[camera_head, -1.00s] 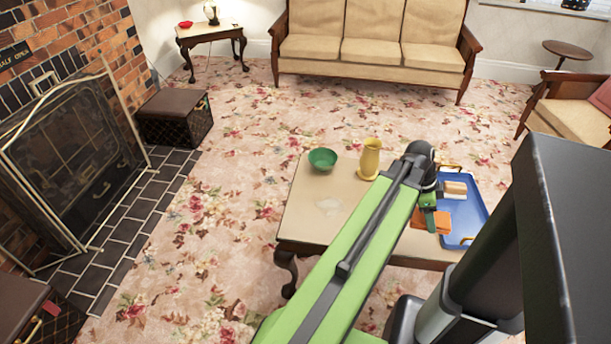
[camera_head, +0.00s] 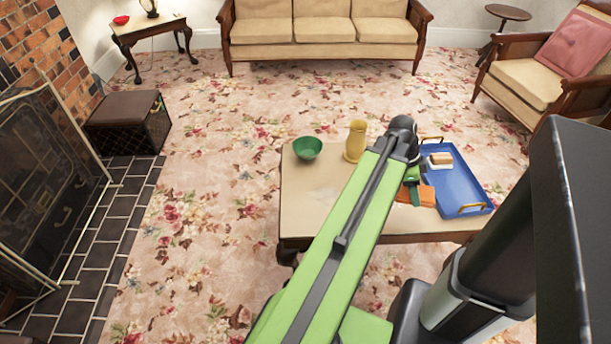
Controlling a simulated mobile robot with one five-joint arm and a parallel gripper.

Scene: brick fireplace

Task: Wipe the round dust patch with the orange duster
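The orange duster (camera_head: 428,195) lies at the left edge of the blue tray on the low table (camera_head: 300,222). Part of it is hidden by my gripper and arm. A faint pale dust patch (camera_head: 323,197) shows on the tabletop, left of my arm. My gripper (camera_head: 414,191) points down at the end of the green arm, over or beside the duster's left part. Its fingers are too small and too covered to show whether they are open or touch the duster.
A green bowl (camera_head: 307,148) and a yellow vase (camera_head: 356,141) stand at the table's back. The blue tray (camera_head: 462,190) holds a sponge-like block (camera_head: 440,159). A sofa (camera_head: 322,35), an armchair (camera_head: 530,80) and a brown box (camera_head: 128,123) stand around. Floral carpet is clear left of the table.

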